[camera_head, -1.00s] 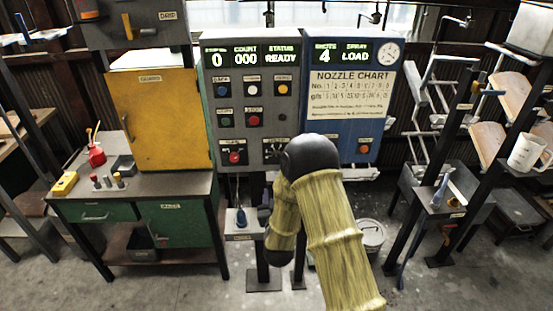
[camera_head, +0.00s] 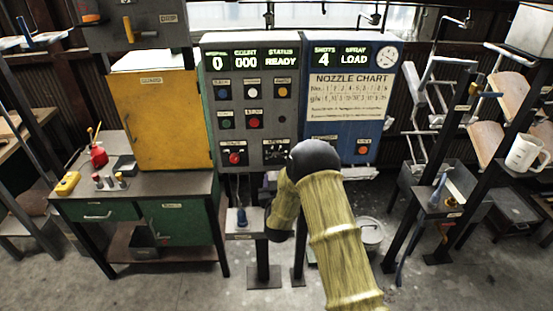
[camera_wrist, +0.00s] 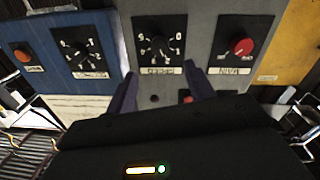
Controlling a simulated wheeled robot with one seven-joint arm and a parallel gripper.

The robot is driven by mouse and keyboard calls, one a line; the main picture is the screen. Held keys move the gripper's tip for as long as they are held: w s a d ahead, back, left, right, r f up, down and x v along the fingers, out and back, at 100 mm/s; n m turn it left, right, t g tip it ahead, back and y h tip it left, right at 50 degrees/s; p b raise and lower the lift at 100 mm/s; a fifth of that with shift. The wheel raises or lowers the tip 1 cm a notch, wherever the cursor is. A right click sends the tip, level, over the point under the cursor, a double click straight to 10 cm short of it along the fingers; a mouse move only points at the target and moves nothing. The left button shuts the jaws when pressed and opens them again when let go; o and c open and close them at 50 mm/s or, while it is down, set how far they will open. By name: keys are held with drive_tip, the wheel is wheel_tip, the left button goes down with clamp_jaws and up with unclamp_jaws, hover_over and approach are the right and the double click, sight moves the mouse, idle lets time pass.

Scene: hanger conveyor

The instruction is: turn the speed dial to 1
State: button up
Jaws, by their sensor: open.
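The speed dial (camera_wrist: 159,43) is a black knob on a black square plate with white numbers, on the grey panel. In the wrist view it appears upside down, with its SPEED label below it. In the head view the dial (camera_head: 276,150) is partly covered by my arm. The number its pointer marks is too small to tell. My gripper (camera_wrist: 162,88) is open and empty, its two dark fingers pointing at the panel just off the dial's label side, apart from the knob. In the head view my arm hides the gripper. The first readout (camera_head: 217,63) shows 0.
A red MAIN knob (camera_wrist: 241,47) and a dial on the blue panel (camera_wrist: 80,49) flank the speed dial. Several buttons (camera_head: 253,123) sit above it. A small shelf (camera_head: 243,224) juts out below the panel. A yellow cabinet (camera_head: 167,118) stands left.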

sight(276, 158)
drive_tip(key=w+p, duration=0.1)
drive_tip(key=w, duration=0.2)
drive_tip(key=w+p, duration=0.1)
drive_tip(key=w, duration=0.6)
drive_tip(key=shift+d+p, duration=0.25)
drive_tip(key=shift+p, duration=0.15)
drive_tip(key=shift+c, duration=0.2)
drive_tip(key=c, duration=0.9)
